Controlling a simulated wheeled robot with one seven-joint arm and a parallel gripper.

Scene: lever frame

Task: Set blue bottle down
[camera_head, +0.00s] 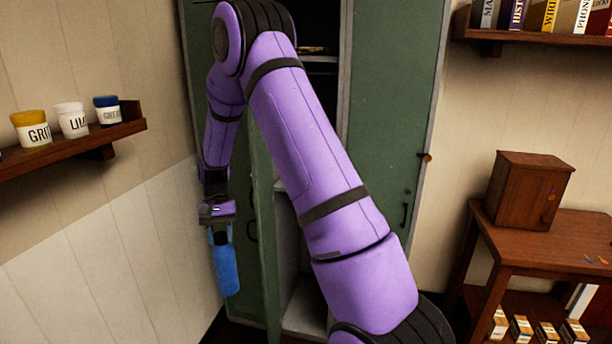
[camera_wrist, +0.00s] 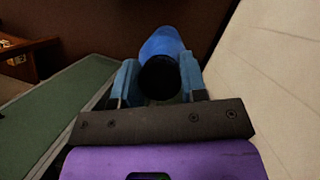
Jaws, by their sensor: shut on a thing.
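The blue bottle (camera_head: 225,268) hangs upright below my gripper (camera_head: 219,229) in the head view, left of the open green cabinet door. In the wrist view the blue bottle (camera_wrist: 160,48) sits between the two blue fingers of my gripper (camera_wrist: 158,82), with its dark round top facing the camera. My gripper is shut on the bottle near its top. The bottle's lower end appears to be in the air, above the dark floor.
A green cabinet (camera_head: 390,120) stands behind my arm, its door (camera_head: 264,230) ajar. A wall shelf (camera_head: 75,142) with jars is at left. A wooden table (camera_head: 545,240) with a small wooden box (camera_head: 528,190) is at right. The pale wall is close beside the bottle.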

